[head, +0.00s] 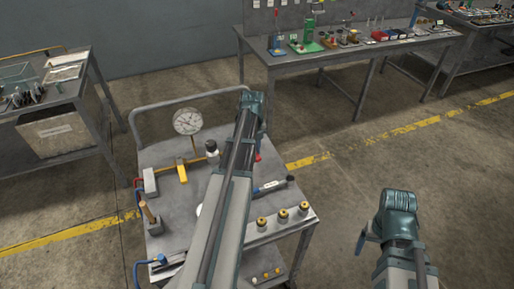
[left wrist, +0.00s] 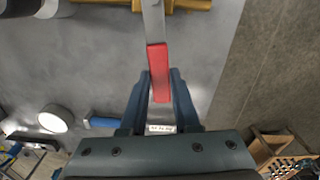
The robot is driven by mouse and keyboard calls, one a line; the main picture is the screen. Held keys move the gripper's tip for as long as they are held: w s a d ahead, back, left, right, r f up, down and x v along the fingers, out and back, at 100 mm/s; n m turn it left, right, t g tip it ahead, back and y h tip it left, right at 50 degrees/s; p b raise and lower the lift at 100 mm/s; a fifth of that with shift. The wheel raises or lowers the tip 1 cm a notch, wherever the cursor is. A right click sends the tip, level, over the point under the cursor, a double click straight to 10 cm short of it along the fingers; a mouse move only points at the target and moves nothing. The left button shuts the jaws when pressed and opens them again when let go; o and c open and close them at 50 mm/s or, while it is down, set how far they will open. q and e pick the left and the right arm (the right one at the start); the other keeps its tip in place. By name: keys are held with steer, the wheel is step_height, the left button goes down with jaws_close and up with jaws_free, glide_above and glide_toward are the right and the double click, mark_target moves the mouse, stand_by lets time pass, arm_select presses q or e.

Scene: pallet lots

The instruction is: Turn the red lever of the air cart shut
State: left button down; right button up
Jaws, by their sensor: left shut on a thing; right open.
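The red lever (left wrist: 158,72) has a red sleeve on a flat grey metal bar and stands out from a brass-coloured pipe (left wrist: 188,4) at the top of the left wrist view. My left gripper (left wrist: 161,88) is shut on the red sleeve, one finger on each side. In the head view only a small red bit (head: 258,157) shows beside my left arm, which hides the left gripper and most of the lever. The air cart (head: 180,238) is a grey metal trolley. My right gripper (head: 366,238) is open and empty, off the cart to the right.
On the cart stand a round gauge (head: 187,121), a wooden-handled tool (head: 148,212), a blue-and-white tool (head: 268,187) and several brass fittings (head: 283,215). Workbenches stand at left (head: 75,92) and at the back (head: 350,54). The floor right of the cart is clear.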

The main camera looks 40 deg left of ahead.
arm_select(q)
steer(key=shift+s+a+m, duration=0.35)
steer(key=shift+s+m, duration=0.25)
steer(key=shift+m, duration=0.4)
arm_select(e)
steer(key=shift+s+a, duration=0.15)
steer(key=shift+s, duration=0.15)
arm_select(q)
steer(key=c, duration=0.6)
jaws_free()
steer(key=shift+s, duration=0.1)
steer(key=shift+c, duration=0.2)
steer(key=shift+r, duration=0.1)
arm_select(e)
steer(key=shift+r, duration=0.1)
arm_select(q)
step_height(320, 180, up, 14)
steer(key=p, duration=1.3)
steer(key=shift+f+p, duration=0.2)
steer(key=shift+p, duration=0.2)
arm_select(e)
step_height(320, 180, up, 14)
steer(key=shift+f, duration=0.2)
